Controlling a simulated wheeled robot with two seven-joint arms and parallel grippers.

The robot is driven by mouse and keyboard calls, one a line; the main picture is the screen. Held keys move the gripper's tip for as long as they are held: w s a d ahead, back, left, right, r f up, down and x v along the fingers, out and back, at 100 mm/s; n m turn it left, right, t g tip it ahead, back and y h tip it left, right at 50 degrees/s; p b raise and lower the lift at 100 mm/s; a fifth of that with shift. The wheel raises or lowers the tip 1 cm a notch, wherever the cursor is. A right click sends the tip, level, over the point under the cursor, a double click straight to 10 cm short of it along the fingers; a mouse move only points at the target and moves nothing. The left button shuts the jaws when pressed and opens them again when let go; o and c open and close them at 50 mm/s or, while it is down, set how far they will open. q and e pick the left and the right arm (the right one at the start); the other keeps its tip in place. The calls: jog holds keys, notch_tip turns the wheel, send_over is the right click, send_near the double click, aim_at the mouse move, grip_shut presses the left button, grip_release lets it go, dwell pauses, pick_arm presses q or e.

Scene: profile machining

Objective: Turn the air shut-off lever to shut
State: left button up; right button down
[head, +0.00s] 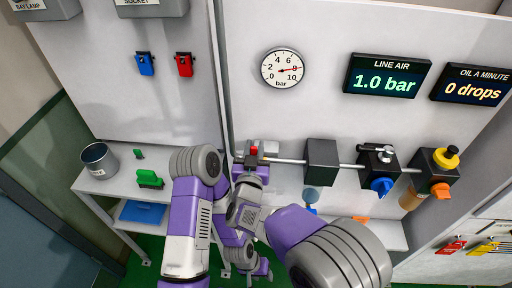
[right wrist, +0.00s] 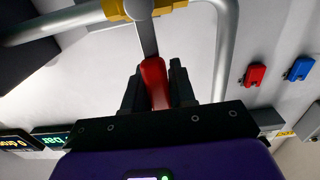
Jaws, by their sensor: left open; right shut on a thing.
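The air shut-off lever (right wrist: 154,78) has a red handle on a grey metal arm, joined to a brass-coloured valve fitting (right wrist: 172,6) on the pipe. In the right wrist view the lever stands roughly crosswise to the pipe beside the fitting. My right gripper (right wrist: 157,82) is shut on the red handle, with a dark finger on each side. In the head view the lever's red part (head: 253,150) shows at the left end of the pipe, with my right gripper (head: 250,166) at it. My left gripper (head: 262,269) is open, low and apart from the lever.
The line air display (head: 387,77) reads 1.0 bar, and the oil display (head: 473,84) reads 0 drops. A round gauge (head: 283,68) hangs above the pipe. Dark air units (head: 321,162) lie right of the lever. A metal can (head: 98,160) stands on the left shelf.

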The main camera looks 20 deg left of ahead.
dwell(0.3)
jog(key=c, duration=1)
grip_release()
jog(key=shift+a, duration=0.1)
notch_tip(320, 180, up, 10)
jog(key=shift+p, duration=0.95)
